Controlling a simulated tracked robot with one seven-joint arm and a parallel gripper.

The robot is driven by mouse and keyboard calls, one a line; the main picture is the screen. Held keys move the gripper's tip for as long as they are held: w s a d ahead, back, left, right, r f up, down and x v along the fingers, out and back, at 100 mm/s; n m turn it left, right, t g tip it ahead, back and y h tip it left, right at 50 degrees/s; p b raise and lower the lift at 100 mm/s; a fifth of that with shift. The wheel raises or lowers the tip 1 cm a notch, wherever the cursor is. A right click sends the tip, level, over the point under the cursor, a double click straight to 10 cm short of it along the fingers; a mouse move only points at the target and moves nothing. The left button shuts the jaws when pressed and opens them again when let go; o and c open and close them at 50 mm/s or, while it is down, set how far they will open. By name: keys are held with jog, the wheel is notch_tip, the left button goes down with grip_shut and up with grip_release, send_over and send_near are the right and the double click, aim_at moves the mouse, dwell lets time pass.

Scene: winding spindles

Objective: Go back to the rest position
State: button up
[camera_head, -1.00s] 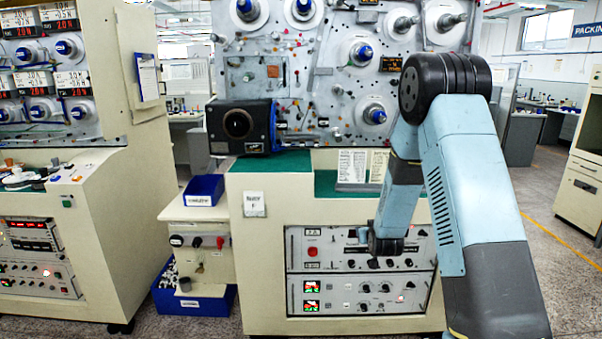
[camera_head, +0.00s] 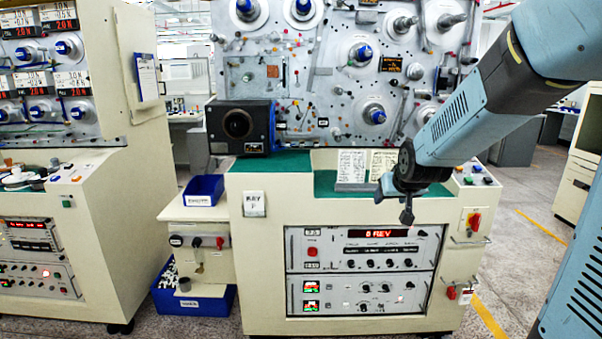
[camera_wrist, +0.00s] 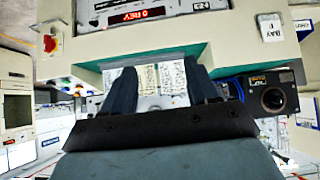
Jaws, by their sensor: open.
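My gripper (camera_head: 407,212) hangs in front of the winding machine (camera_head: 270,230), in front of its green ledge and above the lower control panels in the head view. In the wrist view my gripper (camera_wrist: 160,82) shows two dark fingers spread apart with nothing between them, so it is open and empty. That view is upside down. Beyond the fingers are the printed cards (camera_wrist: 148,78), which also stand on the ledge in the head view (camera_head: 352,165). In the head view the fingers are small and partly hidden by the wrist.
A black-fronted box (camera_head: 240,127) stands on the ledge at left. A blue tray (camera_head: 203,190) sits on a side shelf, with a blue bin (camera_head: 195,300) below. Spindles (camera_head: 373,112) stick out of the upright panel behind my arm. A second machine (camera_head: 110,220) stands at left.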

jog(key=s+r+g, duration=0.1)
jog(key=s+r, duration=0.2)
jog(key=s, duration=1)
jog(key=s+r+g, duration=0.2)
jog(key=s+r, duration=0.1)
jog(key=s, duration=1.1)
jog(key=shift+s+d+r+g, duration=0.2)
jog(key=shift+r+g, duration=0.1)
jog(key=shift+r, duration=0.1)
